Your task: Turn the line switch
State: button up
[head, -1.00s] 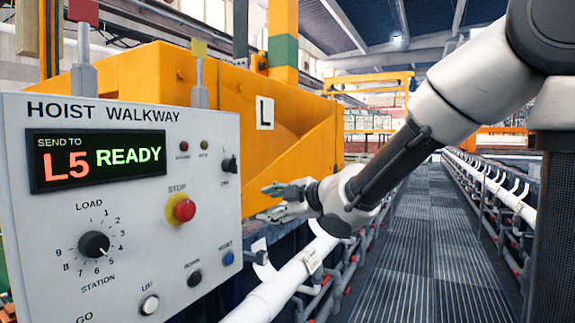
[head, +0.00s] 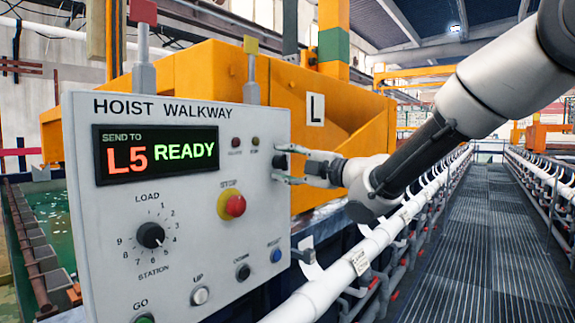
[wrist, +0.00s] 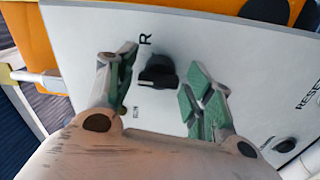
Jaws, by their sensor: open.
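The line switch (wrist: 158,72) is a black rotary knob on the upper right of the white control panel (head: 85,225). In the wrist view it lies between my gripper's two green-padded fingers, with a gap to each pad. A letter R is printed beside it, and a small label on the other side is too small to read. In the head view the switch (head: 280,161) is partly hidden at the fingertips. My gripper (head: 284,163) is open, reaching in from the right with one finger above and one below the knob. It holds nothing.
A red stop button (head: 235,206), a blue reset button (head: 275,255) and a load dial (head: 151,235) are on the same panel. The display (head: 155,154) reads L5 READY. A white rail (head: 330,285) runs at the right. The walkway (head: 465,240) is clear.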

jog(key=c, duration=0.9)
jog(key=shift+m, duration=0.4)
jog(key=m, duration=0.6)
jog(key=shift+f+h, duration=0.15)
jog(key=shift+h, duration=0.15)
jog(key=m, duration=0.5)
jog(key=shift+m+t, duration=0.3)
